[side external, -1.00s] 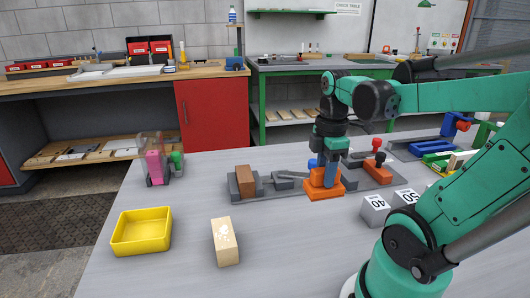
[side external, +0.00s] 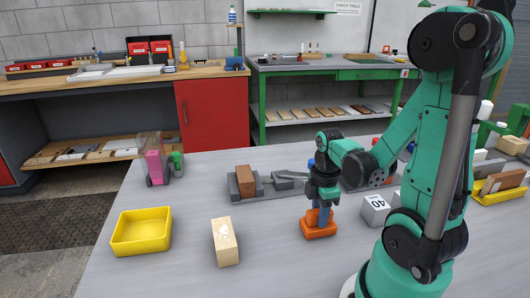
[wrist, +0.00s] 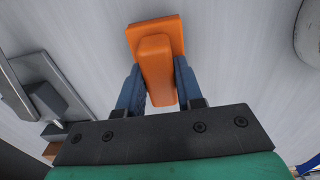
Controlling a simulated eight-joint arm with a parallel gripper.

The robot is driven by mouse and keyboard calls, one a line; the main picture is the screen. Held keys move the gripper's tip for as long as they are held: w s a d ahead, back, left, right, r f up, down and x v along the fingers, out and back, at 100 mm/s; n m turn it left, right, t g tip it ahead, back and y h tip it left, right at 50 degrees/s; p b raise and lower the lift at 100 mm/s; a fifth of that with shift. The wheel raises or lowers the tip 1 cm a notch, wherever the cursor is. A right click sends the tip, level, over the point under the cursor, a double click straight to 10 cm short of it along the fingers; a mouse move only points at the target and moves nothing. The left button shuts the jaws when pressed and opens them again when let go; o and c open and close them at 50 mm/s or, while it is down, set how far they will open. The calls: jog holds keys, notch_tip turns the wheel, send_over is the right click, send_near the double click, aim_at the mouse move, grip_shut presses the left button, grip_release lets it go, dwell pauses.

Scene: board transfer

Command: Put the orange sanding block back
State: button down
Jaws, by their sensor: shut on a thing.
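The orange sanding block (side external: 319,230) has a flat base and a raised grip. My gripper (side external: 319,208) is shut on the grip from above, in front of the grey tool board (side external: 262,206). In the wrist view my gripper's blue fingers (wrist: 158,88) press on both sides of the block's grip (wrist: 156,62). The block's base (wrist: 155,33) shows beyond it. Whether the base touches the table or hangs just above it, I cannot tell. My arm hides much of the board's right part.
A yellow tray (side external: 118,236) and a pale wood block (side external: 225,242) lie at the left. A brown block (side external: 250,186) is on the board's left end. Grey weight cubes (side external: 374,209) stand right of the gripper. Clear table lies between the wood block and my gripper.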

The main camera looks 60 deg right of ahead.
jog(key=shift+f, duration=0.15)
jog(key=shift+f, duration=0.1)
jog(key=c, duration=0.6)
grip_release()
jog(key=shift+o, duration=0.2)
notch_tip(320, 180, up, 12)
jog(key=w+a+m+t, duration=0.7)
jog(key=w+a+m, duration=0.2)
jog(key=a, duration=0.4)
jog(key=shift+a+f, duration=0.35)
jog(key=shift+a, duration=0.05)
